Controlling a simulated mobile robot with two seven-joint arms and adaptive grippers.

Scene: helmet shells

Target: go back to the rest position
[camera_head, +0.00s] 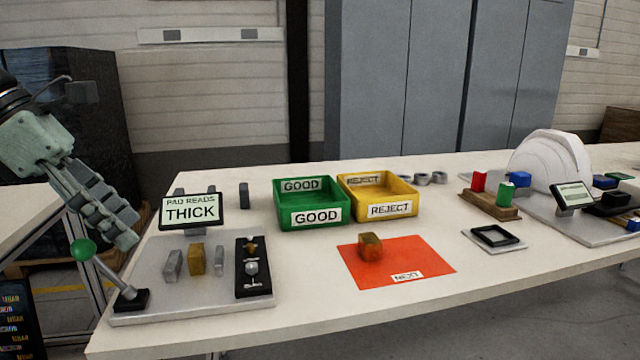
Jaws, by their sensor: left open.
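My left gripper (100,212) hangs at the left, beside the left end of the white table (310,310). It is open and nothing shows between its fingers. My right gripper is not in view.
A brown block (370,247) sits on an orange mat (430,262) marked "NEXT". Behind it stand a green "GOOD" bin (284,212) and a yellow "REJECT" bin (347,206). A white helmet shell (550,165) stands at the right. The table's front middle is clear.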

